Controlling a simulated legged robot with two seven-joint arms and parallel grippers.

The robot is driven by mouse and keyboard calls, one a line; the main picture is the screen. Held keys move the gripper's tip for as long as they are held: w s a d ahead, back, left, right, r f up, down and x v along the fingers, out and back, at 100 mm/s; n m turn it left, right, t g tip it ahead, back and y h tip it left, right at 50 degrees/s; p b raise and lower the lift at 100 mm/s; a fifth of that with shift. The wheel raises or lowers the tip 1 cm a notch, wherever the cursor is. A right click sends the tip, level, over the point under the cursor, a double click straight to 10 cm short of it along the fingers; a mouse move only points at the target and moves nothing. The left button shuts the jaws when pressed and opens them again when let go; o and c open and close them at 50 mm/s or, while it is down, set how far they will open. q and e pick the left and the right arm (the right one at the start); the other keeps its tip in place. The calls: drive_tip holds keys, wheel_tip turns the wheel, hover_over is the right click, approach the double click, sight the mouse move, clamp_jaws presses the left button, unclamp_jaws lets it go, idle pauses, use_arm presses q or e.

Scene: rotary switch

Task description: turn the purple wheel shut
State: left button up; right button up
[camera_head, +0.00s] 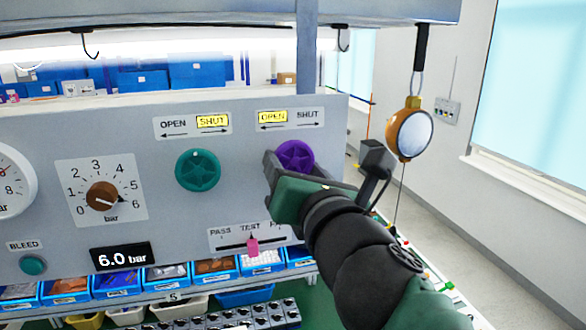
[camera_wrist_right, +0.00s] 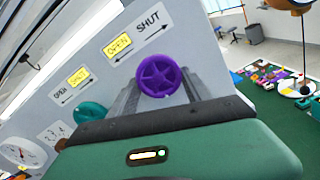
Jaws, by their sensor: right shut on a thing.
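The purple wheel (camera_head: 295,156) is on the right part of the grey panel, under a label (camera_head: 287,117) with OPEN lit yellow and SHUT unlit. My right gripper (camera_head: 290,165) is at the wheel, its fingers on either side of the rim and shut on it. In the right wrist view the purple wheel (camera_wrist_right: 160,78) sits between the two grey fingers (camera_wrist_right: 162,90). My arm covers the panel just below and right of the wheel. My left gripper is not in view.
A green wheel (camera_head: 198,170) is left of the purple one, its label (camera_head: 192,124) showing SHUT lit. A brown knob (camera_head: 102,196), a 6.0 bar display (camera_head: 123,256) and a pink slider (camera_head: 252,247) are on the panel. A round orange-rimmed instrument (camera_head: 410,134) hangs at right.

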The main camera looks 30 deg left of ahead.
drive_tip(key=m, duration=0.4)
drive_tip(key=shift+m, duration=0.3)
drive_tip(key=m+b, duration=0.1)
drive_tip(key=m, duration=0.3)
drive_tip(key=m+b, duration=0.1)
drive_tip(key=m, duration=0.4)
drive_tip(key=shift+a+f, duration=0.1)
drive_tip(key=m+b, duration=0.5)
drive_tip(key=m, duration=0.6)
drive_tip(key=shift+m, duration=0.4)
drive_tip(key=m, duration=0.2)
drive_tip(key=m+b, duration=0.1)
drive_tip(key=m, duration=0.1)
drive_tip(key=shift+d+m+b, duration=0.2)
drive_tip(key=shift+m+b, duration=0.1)
drive_tip(key=shift+d+r+m+b, duration=0.1)
drive_tip(key=shift+r+m+b, duration=0.1)
drive_tip(key=shift+m, duration=0.9)
drive_tip(key=shift+r+m+b, duration=0.1)
drive_tip(key=shift+m+b, duration=0.1)
drive_tip(key=shift+m, duration=0.9)
